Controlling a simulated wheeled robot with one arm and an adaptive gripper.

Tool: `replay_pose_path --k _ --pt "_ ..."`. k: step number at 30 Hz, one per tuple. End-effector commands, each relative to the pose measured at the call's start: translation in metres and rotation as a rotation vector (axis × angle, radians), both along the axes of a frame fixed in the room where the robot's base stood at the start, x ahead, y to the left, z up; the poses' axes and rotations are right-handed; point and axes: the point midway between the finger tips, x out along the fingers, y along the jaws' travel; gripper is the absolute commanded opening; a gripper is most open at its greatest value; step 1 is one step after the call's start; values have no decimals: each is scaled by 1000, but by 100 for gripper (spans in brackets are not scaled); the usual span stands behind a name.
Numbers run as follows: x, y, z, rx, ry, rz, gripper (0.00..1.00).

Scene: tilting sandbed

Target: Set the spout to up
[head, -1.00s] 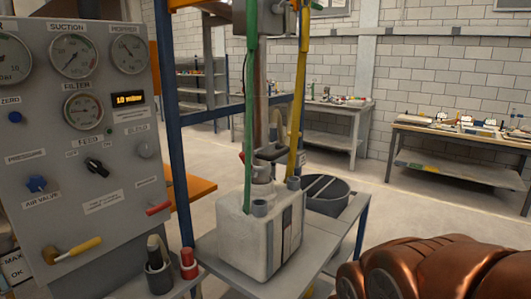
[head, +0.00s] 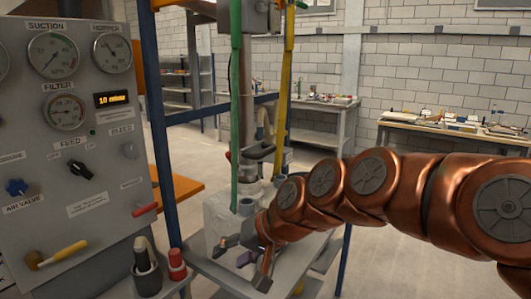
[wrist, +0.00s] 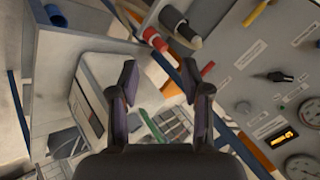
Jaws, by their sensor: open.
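No part in view is labelled as the spout. A dark grey bent pipe piece (head: 259,152) sits above the grey-white box (head: 216,213) in the head view; I cannot tell whether it is the spout. My gripper (head: 243,256) is in front of the box's lower part, open and empty. The arm hides the box's right side. In the wrist view my gripper (wrist: 160,78) has its two fingers apart with nothing between them. The pale box (wrist: 95,72) shows behind the left finger there.
The control panel (head: 100,200) with gauges, knobs and a yellow-handled valve (head: 62,254) stands at left. A dark nozzle holder (head: 147,277) and a red-capped piece (head: 177,263) stand beside it. A blue post (head: 165,130) and green pipe (head: 236,110) rise nearby. Open floor lies behind.

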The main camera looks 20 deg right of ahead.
Motion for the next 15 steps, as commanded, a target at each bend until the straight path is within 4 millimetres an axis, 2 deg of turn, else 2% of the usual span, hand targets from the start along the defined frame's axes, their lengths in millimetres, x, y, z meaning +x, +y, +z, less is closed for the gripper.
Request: replay_pose_path --k 1,4,6,9,12,15 --pt "36 -2 22 95 -50 -64 48" --pt "100 -23 63 276 -137 -212 48" --pt "140 -49 85 393 -186 -327 48" --pt "188 -96 103 527 -238 -488 48" --pt "217 -137 110 621 -270 -615 48" --pt "233 -166 111 671 -287 -695 48"
